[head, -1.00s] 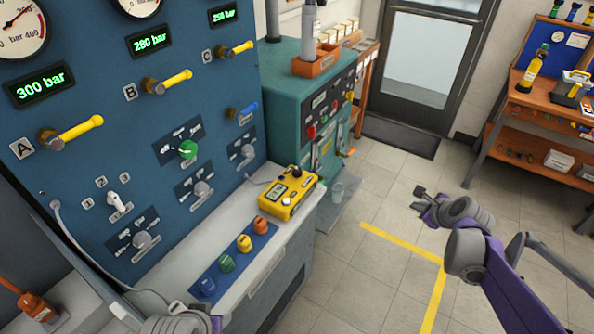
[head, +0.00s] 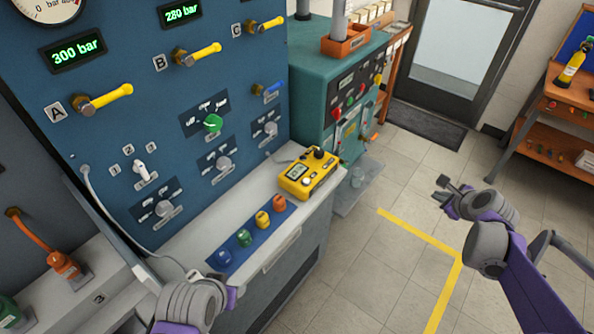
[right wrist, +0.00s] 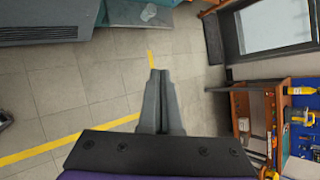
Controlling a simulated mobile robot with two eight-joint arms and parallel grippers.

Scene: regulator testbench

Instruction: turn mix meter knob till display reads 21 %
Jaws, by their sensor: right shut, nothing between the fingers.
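The mix meter (head: 309,174) is a yellow box on the right end of the grey bench ledge in the head view. Its top carries a small display (head: 298,171), too small to read, and a black knob (head: 318,153) at its far end. My right gripper (head: 443,187) is over the floor to the right, well apart from the meter. In the right wrist view its fingers (right wrist: 159,75) are together with nothing between them. My left arm (head: 188,305) shows at the bottom edge in front of the bench; I cannot make out its fingers.
A blue strip with several coloured knobs (head: 245,237) lies left of the meter. The blue panel (head: 110,130) with valves and dials rises behind. A teal cabinet (head: 305,85) stands beyond the meter. The tiled floor (head: 400,265) between bench and right arm is clear.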

